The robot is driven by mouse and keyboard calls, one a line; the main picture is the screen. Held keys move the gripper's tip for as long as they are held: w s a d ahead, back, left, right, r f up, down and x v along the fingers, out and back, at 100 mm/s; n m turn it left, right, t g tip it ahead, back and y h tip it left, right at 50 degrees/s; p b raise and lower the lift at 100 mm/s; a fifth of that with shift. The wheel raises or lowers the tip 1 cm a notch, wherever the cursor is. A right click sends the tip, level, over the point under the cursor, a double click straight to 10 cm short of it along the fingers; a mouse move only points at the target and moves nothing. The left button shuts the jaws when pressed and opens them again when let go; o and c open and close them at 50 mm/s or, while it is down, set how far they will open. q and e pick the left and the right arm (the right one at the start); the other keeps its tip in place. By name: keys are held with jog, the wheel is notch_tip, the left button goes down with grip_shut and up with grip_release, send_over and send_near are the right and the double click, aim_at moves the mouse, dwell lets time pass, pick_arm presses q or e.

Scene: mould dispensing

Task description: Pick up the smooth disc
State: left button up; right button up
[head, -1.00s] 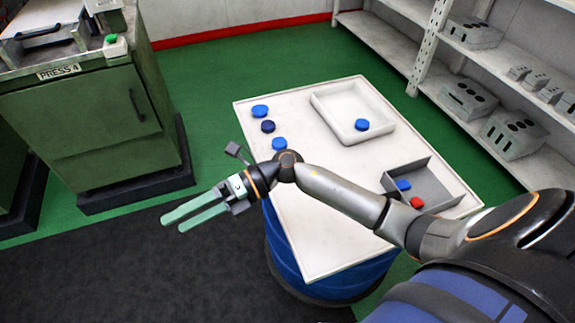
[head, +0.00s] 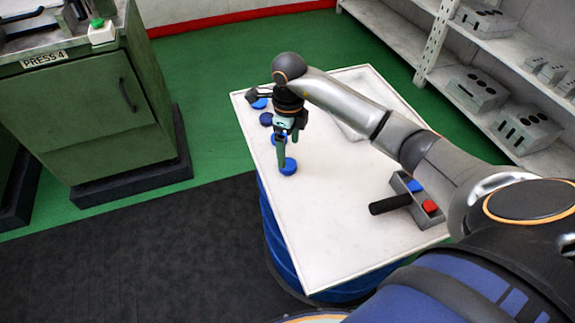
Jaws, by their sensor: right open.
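Several blue discs lie in a row along the left side of the white table (head: 330,235). I cannot tell by surface which is the smooth one. The far disc (head: 259,103) is blue and the one after it (head: 266,119) is darker. A third disc (head: 274,140) is partly hidden by my gripper. The nearest blue disc (head: 290,169) lies right at the fingertips of my right gripper (head: 282,160). That gripper points down and is open; I cannot tell whether its fingers touch the disc. My left gripper is out of view.
A white tray (head: 350,131) at the back is mostly hidden by my arm. A grey holder (head: 432,217) with a blue piece (head: 414,186), a red piece (head: 430,206) and a black handle (head: 390,204) lies at the right. The table's front is clear. PRESS 4 (head: 95,110) stands left.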

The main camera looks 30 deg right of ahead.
aim_at(288, 164)
jog(key=shift+w+f, duration=0.2)
jog(key=shift+f, duration=2.75)
jog(key=c, duration=1.4)
